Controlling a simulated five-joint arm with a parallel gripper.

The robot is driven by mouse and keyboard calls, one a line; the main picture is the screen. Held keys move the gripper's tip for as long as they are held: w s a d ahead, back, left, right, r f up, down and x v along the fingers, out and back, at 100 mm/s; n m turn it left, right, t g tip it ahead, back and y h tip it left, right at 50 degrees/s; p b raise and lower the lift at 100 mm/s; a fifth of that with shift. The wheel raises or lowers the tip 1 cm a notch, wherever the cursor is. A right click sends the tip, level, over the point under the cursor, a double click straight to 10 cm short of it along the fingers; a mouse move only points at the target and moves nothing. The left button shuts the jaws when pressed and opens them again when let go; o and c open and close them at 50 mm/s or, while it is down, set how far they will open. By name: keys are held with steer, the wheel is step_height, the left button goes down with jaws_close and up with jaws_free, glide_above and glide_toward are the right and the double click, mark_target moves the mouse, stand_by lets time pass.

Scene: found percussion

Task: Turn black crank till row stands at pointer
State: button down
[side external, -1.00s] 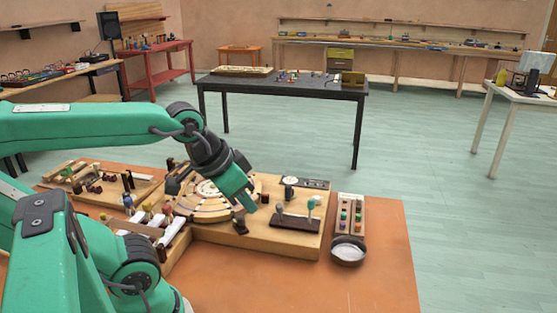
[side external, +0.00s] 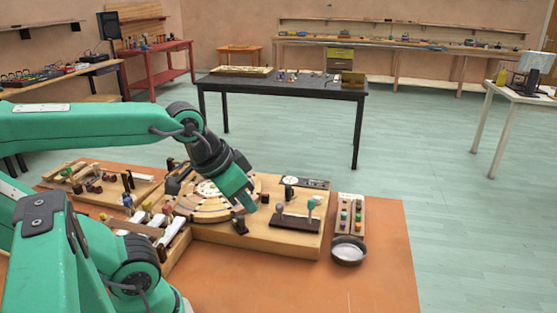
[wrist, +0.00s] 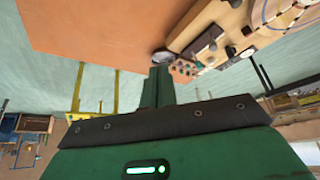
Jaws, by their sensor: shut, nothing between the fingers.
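A round, pale wooden wheel (side external: 215,208) with dark marks in rings lies on a wooden board (side external: 290,242). My gripper (side external: 251,208) is shut and empty, pointing down over the wheel's right side and hiding part of it. A dark upright piece (side external: 240,226) stands at the wheel's front right edge, just below my fingertips; I cannot tell whether they touch. A black knob-like part (side external: 290,190) stands further right on the board. I cannot tell which dark part is the crank, nor make out the pointer. In the wrist view my shut fingers (wrist: 158,86) point away from the camera.
A dark plate with two levers (side external: 296,221) is on the board's right. A narrow block with coloured knobs (side external: 345,213) and a round metal dish (side external: 348,250) lie beyond it. The orange tabletop (side external: 385,275) is clear at the front right.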

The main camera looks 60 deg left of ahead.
steer(key=c, duration=1.5)
jaws_free()
steer(key=shift+w, duration=0.1)
steer(key=shift+o, duration=1)
steer(key=shift+w+a+r, duration=0.1)
steer(key=shift+w+r, duration=0.05)
steer(key=m+g, duration=0.2)
steer(key=g, duration=0.3)
glide_above(289, 185)
steer(key=f, duration=0.5)
steer(key=d+f, duration=0.1)
steer(key=f, duration=0.2)
steer(key=shift+s+f, duration=0.2)
steer(key=shift+s, duration=0.05)
steer(key=shift+w+a+f+g, duration=0.15)
steer(key=shift+a+f+g, duration=0.15)
steer(key=shift+a+f, duration=0.1)
